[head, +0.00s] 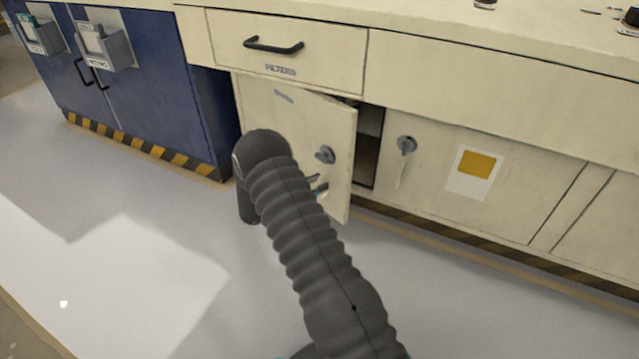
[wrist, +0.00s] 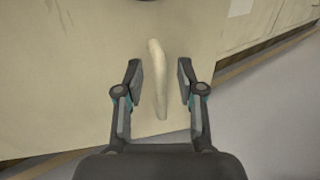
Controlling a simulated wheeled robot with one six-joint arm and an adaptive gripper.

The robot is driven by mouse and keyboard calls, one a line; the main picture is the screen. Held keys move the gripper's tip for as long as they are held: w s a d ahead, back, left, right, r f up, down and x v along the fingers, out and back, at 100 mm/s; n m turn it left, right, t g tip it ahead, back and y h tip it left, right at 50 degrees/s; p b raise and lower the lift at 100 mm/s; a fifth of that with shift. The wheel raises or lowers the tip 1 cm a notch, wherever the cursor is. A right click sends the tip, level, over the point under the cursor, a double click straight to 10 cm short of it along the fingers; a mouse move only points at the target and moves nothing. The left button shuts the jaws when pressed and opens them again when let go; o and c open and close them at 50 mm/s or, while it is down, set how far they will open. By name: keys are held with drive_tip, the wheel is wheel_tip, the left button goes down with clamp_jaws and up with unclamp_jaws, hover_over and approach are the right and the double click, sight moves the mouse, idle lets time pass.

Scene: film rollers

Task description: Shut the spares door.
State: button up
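The cream cabinet door (head: 290,115) under the drawer labelled FILTERS stands partly open, its right edge swung out from the cabinet. I take it as the spares door; its label is too blurred to read. A grey knob (head: 325,154) is on it. My gripper (head: 318,185) is largely hidden behind my arm, at the door's lower part. In the wrist view my gripper (wrist: 160,80) is open, fingers apart, facing the door's face (wrist: 75,75). A pale narrow strip (wrist: 158,80) shows between the fingers; I cannot tell whether they touch the door.
A dark cabinet opening (head: 369,145) shows beside the door's free edge. The shut neighbouring door (head: 490,185) has a knob (head: 406,145) and a yellow-and-white sheet. A blue cabinet (head: 150,80) stands left. Striped edging (head: 145,148) runs along the base. The grey floor (head: 120,240) is clear.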

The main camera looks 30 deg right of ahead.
drive_tip(key=shift+d, duration=0.4)
clamp_jaws()
